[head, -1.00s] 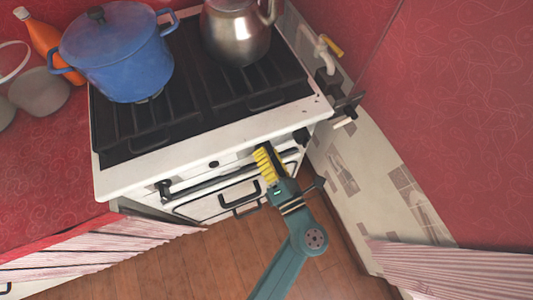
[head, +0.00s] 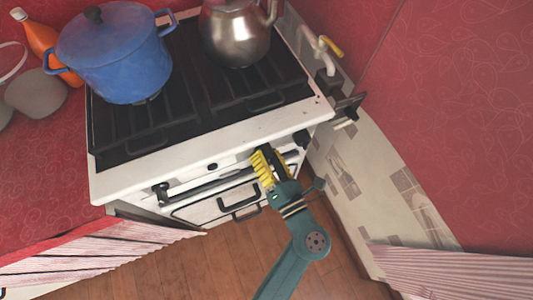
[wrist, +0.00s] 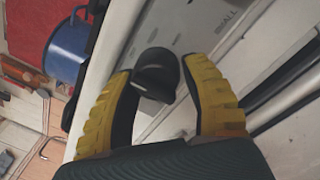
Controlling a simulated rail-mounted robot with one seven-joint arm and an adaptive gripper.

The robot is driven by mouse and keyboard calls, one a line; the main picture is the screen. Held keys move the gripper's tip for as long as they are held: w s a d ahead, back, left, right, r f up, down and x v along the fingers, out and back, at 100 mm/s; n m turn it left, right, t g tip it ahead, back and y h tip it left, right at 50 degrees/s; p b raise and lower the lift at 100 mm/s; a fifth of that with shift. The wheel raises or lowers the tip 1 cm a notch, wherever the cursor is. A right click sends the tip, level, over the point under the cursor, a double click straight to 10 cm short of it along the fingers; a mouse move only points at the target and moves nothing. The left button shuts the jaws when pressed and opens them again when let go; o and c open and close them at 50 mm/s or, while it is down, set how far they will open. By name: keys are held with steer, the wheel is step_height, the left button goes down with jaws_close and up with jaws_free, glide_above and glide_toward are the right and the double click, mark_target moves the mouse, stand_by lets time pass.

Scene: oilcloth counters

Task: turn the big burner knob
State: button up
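A black burner knob (wrist: 155,72) on the white stove front sits between the fingertips of my gripper (wrist: 158,68) in the wrist view. The two yellow ribbed fingers stand apart, one on each side of the knob. They are very close to it, and I cannot tell whether either touches it. In the head view my gripper (head: 268,165) is at the stove's front panel, and its fingers hide this knob. Another black knob (head: 301,138) shows at the panel's right end, and a small one (head: 212,166) to the left.
A blue pot (head: 115,55) and a metal kettle (head: 237,35) stand on the stove grates. The oven handle (head: 205,187) runs just below the panel. A tap (head: 322,50) and tiled wall (head: 385,185) are at the right.

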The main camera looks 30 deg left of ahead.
steer(key=o, duration=0.4)
steer(key=shift+a, duration=0.1)
steer(key=shift+r, duration=0.1)
steer(key=v, duration=1.2)
